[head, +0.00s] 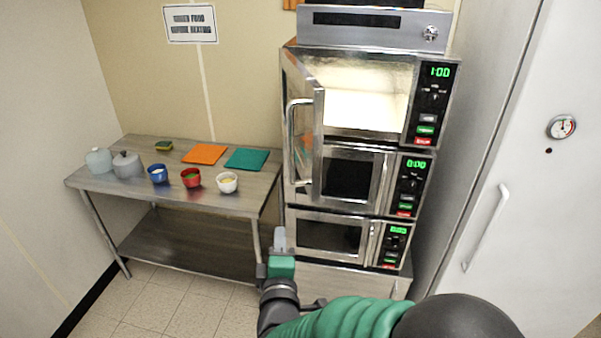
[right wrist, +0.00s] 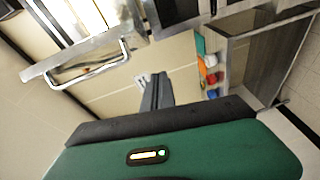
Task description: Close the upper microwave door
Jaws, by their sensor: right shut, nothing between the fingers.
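Three steel microwaves are stacked at the centre right. The upper microwave (head: 365,95) is lit inside and its door (head: 305,115) stands wide open, hinged on the left and swung toward me. Its bar handle (head: 291,140) is on the door's outer face. In the right wrist view the handle (right wrist: 95,70) and door edge show at the upper left. My right gripper (head: 280,240) is shut and empty, below the open door and in front of the lowest microwave's left side. Its fingers also show in the right wrist view (right wrist: 157,92), apart from the handle. My left gripper is not in view.
The middle microwave (head: 350,178) and lower microwave (head: 328,236) are shut. A steel table (head: 130,188) on the left holds bowls, pots, a sponge and orange and teal mats. A tall white cabinet (head: 540,190) with a gauge stands at the right.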

